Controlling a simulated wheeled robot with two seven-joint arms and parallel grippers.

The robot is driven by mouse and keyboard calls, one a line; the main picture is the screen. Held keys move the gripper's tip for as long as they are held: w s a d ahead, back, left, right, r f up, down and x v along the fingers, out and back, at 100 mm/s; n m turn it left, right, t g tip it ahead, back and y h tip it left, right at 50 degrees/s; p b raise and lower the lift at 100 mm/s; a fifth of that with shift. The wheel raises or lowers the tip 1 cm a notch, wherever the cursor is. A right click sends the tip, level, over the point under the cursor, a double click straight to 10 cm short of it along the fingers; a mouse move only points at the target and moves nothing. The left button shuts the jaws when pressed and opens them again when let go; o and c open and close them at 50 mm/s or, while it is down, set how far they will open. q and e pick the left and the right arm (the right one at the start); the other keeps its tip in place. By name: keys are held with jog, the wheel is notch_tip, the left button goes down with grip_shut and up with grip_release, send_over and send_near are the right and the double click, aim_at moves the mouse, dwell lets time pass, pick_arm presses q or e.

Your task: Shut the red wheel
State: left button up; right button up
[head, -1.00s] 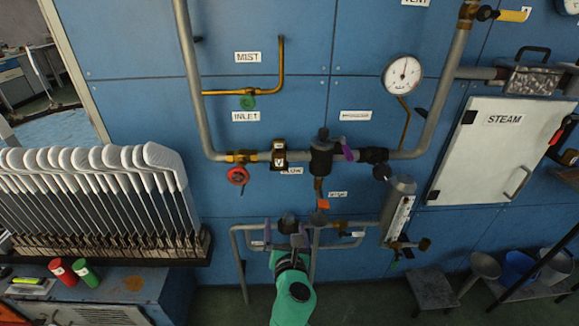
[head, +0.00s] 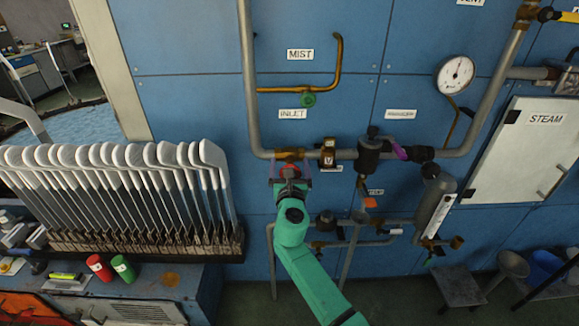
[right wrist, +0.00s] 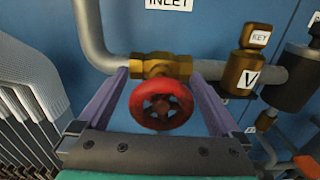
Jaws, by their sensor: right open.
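The red wheel (right wrist: 161,105) sits on a brass valve body (right wrist: 160,66) in the grey pipe, under the INLET label. In the right wrist view it lies between the two purple fingers of my right gripper (right wrist: 160,92), which is open. The fingers stand to either side of the wheel with a gap on each side. In the head view the right gripper (head: 290,172) is at the valve (head: 289,155) and largely hides the red wheel. My left gripper is not in view.
A green wheel (head: 308,99) sits on the thin brass pipe above. A brass fitting (right wrist: 240,73) and a dark cylinder (head: 370,156) are on the pipe to the right. A rack of white sock boards (head: 110,158) stands close on the left.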

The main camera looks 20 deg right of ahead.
jog(key=shift+s+d, duration=0.1)
jog(key=shift+c, duration=0.6)
jog(key=c, duration=1.2)
jog(key=shift+o, duration=0.2)
jog(key=shift+m, duration=0.4)
jog(key=m+b, duration=0.1)
jog(key=m, duration=0.1)
jog(key=shift+f+m, duration=0.1)
jog(key=shift+m, duration=0.2)
jog(key=shift+d+m+b, duration=0.15)
jog(key=shift+m+b, duration=0.75)
jog(key=shift+m, duration=0.9)
